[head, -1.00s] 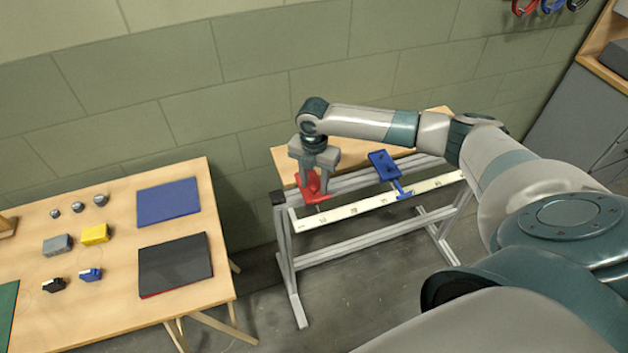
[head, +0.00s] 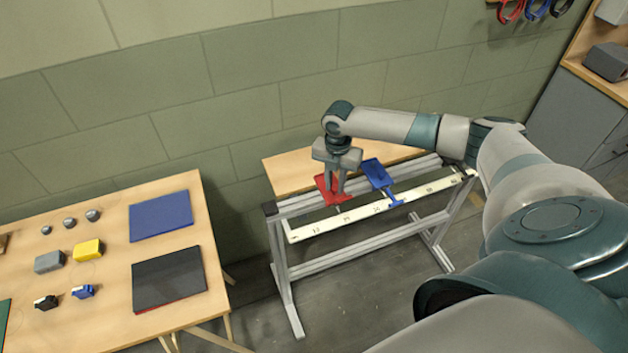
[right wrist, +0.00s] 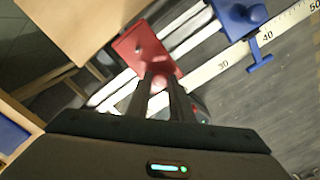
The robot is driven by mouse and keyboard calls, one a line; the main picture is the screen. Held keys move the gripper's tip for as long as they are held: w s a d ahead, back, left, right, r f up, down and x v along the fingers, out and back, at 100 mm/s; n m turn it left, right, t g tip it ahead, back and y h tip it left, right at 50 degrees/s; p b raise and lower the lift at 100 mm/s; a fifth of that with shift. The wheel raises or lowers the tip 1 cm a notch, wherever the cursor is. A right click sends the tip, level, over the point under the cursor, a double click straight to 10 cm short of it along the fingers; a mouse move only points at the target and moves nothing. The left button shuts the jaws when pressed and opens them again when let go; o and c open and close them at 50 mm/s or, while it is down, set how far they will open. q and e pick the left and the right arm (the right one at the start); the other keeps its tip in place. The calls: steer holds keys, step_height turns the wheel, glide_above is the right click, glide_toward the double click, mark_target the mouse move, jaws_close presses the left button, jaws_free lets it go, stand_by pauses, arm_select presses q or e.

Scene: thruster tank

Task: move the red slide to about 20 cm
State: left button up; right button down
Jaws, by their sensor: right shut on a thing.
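The red slide (head: 326,192) sits on the grey rail behind the white ruler (head: 308,231), left of the blue slide (head: 376,173). My right gripper (head: 338,191) points down and is shut on the red slide's knob. The right wrist view also shows the red slide (right wrist: 143,48), with the gripper's fingers (right wrist: 160,83) closed at its near end. There the ruler marks 30, 40 and 50 show to the right of the fingers. The red slide's pointer is mostly hidden, so its exact reading cannot be told. My left gripper is out of view.
The blue slide's pointer (head: 392,202) crosses the ruler further right, with a gap between the slides. A wooden board (head: 290,172) lies behind the rail. A table (head: 100,290) with blocks and flat panels stands at the left.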

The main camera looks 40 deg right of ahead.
steer(key=shift+s+d, duration=0.2)
steer(key=shift+d, duration=0.6)
steer(key=shift+a, duration=0.25)
steer(key=c, duration=1.6)
jaws_free()
steer(key=shift+o, duration=0.2)
steer(key=shift+w, duration=0.1)
steer(key=shift+r+b, duration=0.35)
steer(key=shift+r, duration=0.5)
step_height(320, 180, up, 16)
steer(key=b, duration=0.3)
steer(key=shift+b, duration=0.35)
steer(key=shift+f, duration=0.2)
